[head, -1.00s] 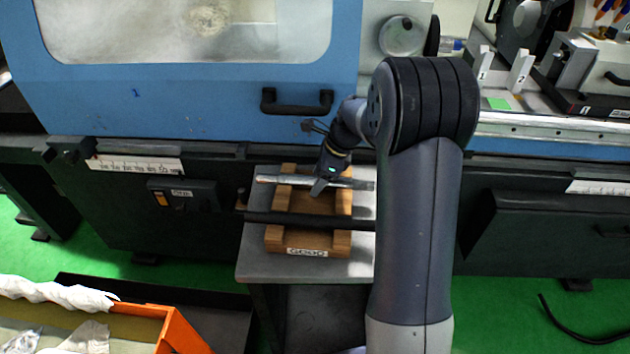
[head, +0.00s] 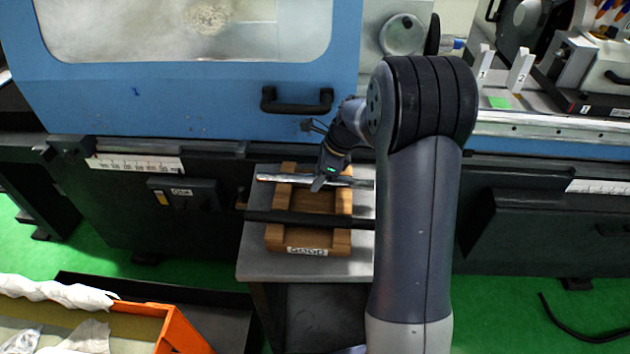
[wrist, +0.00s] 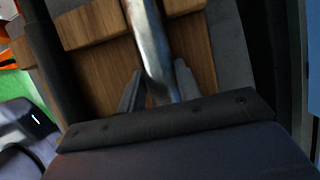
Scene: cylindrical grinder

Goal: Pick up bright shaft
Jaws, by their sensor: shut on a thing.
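The bright shaft (head: 285,179) is a shiny metal bar lying across the back of a wooden rack (head: 280,237). My gripper (head: 319,181) is at the shaft, right of the rack's middle. In the wrist view the bright shaft (wrist: 152,45) runs down between the two fingers of my gripper (wrist: 158,90), which are shut on it. The fingertips are partly hidden by the view angle. The shaft's right end is close to my arm in the head view. I cannot tell whether the shaft is lifted off the rack.
A dark shaft (head: 290,218) lies across the rack in front of the bright one. The rack stands on a small grey table (head: 255,270). The grinder's blue door (head: 190,100) with a black handle (head: 297,101) is close behind. An orange crate (head: 180,325) is at lower left.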

